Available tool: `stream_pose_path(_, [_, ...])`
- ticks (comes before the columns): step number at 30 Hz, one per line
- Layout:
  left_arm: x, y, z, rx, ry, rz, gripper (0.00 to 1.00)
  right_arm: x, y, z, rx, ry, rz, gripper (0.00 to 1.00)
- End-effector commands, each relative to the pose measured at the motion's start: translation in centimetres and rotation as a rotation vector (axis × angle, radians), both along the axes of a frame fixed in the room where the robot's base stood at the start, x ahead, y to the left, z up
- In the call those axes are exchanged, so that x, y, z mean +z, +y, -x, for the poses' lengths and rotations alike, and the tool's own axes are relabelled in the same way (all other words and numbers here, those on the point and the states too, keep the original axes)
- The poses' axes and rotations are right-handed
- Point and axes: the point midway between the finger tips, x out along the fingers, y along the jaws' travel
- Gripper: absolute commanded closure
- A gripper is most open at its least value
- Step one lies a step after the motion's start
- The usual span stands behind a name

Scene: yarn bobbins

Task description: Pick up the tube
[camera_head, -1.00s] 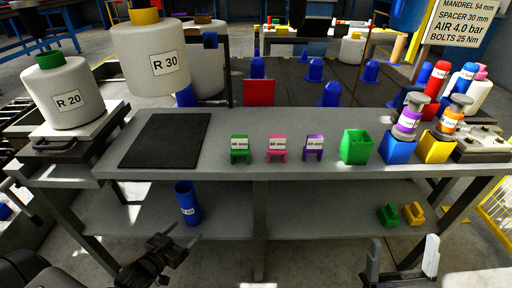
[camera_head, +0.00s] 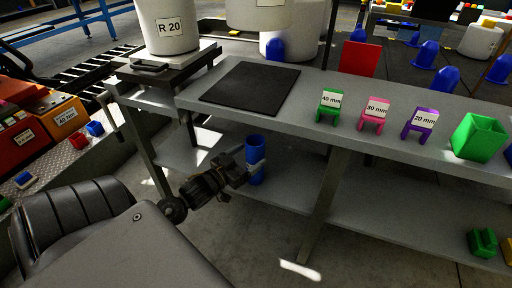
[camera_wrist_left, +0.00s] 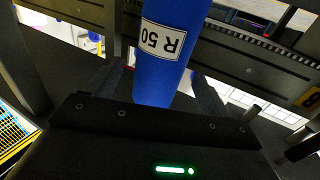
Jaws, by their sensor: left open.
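The blue tube (camera_head: 256,150) stands upright on the lower shelf, below the black mat. In the left wrist view the tube (camera_wrist_left: 165,75) fills the middle, with a white "R 50" label. My left gripper (camera_head: 247,163) is at the tube in the head view and hides part of its side. In the wrist view the dark fingers of my left gripper (camera_wrist_left: 160,92) are apart, one on each side of the tube. I cannot tell whether either finger touches it. My right gripper is out of view.
The grey lower shelf (camera_head: 390,210) runs under the worktop (camera_head: 320,80), which overhangs the tube. A table leg (camera_head: 322,200) stands right of it. Green (camera_head: 328,106), pink (camera_head: 373,114) and purple (camera_head: 420,122) stands and a green bin (camera_head: 478,138) sit above.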

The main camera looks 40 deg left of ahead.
Motion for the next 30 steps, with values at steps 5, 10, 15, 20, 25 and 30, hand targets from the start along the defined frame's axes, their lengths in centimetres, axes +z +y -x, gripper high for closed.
stream_pose_path(5, [-0.1,0.0,-0.5,-0.001,-0.001,-0.001,0.19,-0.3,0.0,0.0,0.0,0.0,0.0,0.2])
stream_pose_path(10, [0.0,-0.3,-3.0,-0.001,-0.004,-0.001,0.19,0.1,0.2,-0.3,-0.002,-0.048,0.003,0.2])
stream_pose_path(15, [0.2,-0.4,-4.9,0.0,-0.002,-0.001,0.19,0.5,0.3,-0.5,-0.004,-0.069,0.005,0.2])
stream_pose_path(20, [0.3,-0.4,-5.3,0.001,0.001,-0.001,0.19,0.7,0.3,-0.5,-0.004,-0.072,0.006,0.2])
stream_pose_path(25, [0.3,-0.4,-5.2,0.0,0.001,0.0,0.24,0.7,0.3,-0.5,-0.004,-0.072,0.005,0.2])
stream_pose_path(30, [0.3,-0.4,-5.2,0.0,0.001,0.0,0.47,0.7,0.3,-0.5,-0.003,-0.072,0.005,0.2])
